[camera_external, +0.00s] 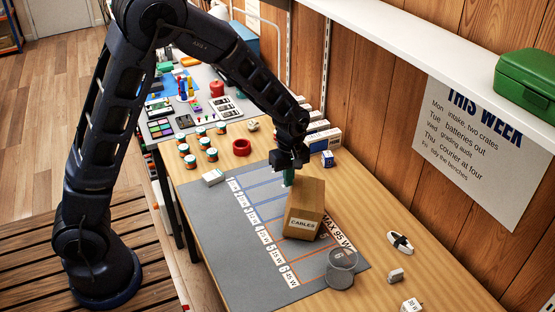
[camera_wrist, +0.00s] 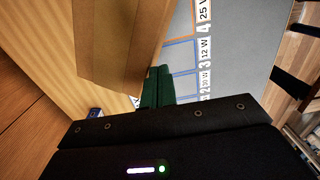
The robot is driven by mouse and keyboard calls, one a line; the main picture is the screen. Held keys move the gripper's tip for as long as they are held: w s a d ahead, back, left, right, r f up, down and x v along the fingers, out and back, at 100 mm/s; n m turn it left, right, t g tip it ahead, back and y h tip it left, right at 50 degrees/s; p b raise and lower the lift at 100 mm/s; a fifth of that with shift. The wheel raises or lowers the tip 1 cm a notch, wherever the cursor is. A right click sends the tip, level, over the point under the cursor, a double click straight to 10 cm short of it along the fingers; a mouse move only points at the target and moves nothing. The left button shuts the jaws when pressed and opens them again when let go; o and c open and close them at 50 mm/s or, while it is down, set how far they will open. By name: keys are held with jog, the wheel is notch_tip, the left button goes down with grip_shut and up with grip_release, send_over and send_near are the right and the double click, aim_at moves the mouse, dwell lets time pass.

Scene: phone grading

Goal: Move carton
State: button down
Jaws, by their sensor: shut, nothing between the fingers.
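The carton (camera_external: 306,204) is a brown cardboard box labelled CABLES. It stands on the grey grading mat (camera_external: 225,252), over part of the printed grid. It also fills the upper left of the wrist view (camera_wrist: 115,40). My gripper (camera_external: 288,181) points down just behind the carton, on its far side in the external view. Its green fingers (camera_wrist: 157,88) are together with nothing between them, close beside the carton. I cannot tell whether they touch it. The carton hides part of the grid.
The mat's front left is clear.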

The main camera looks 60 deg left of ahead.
jog(key=w+a+r, duration=0.1)
jog(key=a+r, duration=0.2)
jog(key=a, duration=0.8)
jog(key=d+f, duration=0.4)
jog(key=f, duration=0.5)
jog(key=shift+w+d+f+n, duration=0.15)
jog(key=shift+w+f+n, duration=0.15)
jog(key=shift+n, duration=0.1)
jog(key=shift+w+d, duration=0.2)
jog(key=shift+d, duration=2.7)
